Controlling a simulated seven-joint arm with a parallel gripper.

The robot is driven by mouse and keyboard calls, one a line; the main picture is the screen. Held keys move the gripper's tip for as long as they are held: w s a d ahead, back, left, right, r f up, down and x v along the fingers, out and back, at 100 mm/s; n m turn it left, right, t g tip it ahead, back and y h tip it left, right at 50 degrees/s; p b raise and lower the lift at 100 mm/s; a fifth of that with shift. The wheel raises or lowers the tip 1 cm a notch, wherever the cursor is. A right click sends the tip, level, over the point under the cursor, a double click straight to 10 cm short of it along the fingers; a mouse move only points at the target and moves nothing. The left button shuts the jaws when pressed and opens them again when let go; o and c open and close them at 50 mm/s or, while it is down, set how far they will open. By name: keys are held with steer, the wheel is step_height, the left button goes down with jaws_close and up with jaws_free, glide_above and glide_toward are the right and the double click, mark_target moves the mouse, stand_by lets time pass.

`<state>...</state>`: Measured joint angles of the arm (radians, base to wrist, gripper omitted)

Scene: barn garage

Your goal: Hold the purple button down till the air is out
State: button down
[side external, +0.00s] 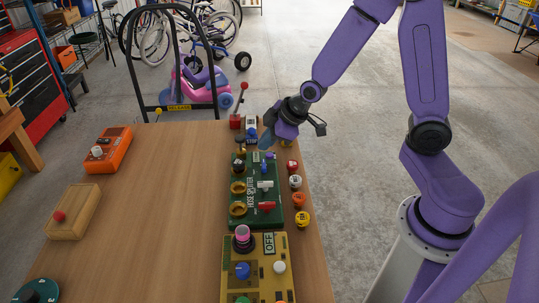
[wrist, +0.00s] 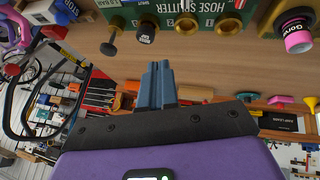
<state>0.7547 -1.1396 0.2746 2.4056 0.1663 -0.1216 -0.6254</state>
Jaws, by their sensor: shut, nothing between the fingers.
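A pink cap (wrist: 297,38) with a black collar also shows at the upper right in the wrist view. My gripper (side external: 266,142) is above the far end of the green hose splitter (side external: 247,205), well away from the pink-purple button. Its blue-grey fingers (wrist: 156,75) are together and empty. Whether the button is pressed, I cannot tell.
Brass ports and valves line the hose splitter. Several coloured knobs, including a yellow one (side external: 302,219), stand along the table's right edge.

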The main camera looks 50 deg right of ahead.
mark_target(271, 156)
steer(key=w+d+f+m+t+h, duration=0.1)
steer(key=w+d+f+t+h, duration=0.1)
steer(key=w+d, duration=0.5)
steer(key=d+t, duration=0.1)
steer(key=d, duration=0.2)
steer(key=shift+w+d+f+h, duration=0.25)
steer(key=shift+d+f+h, duration=0.05)
steer(key=shift+h, duration=0.1)
steer(key=shift+f, duration=4.4)
steer(key=shift+f, duration=0.15)
steer(key=shift+f, duration=0.3)
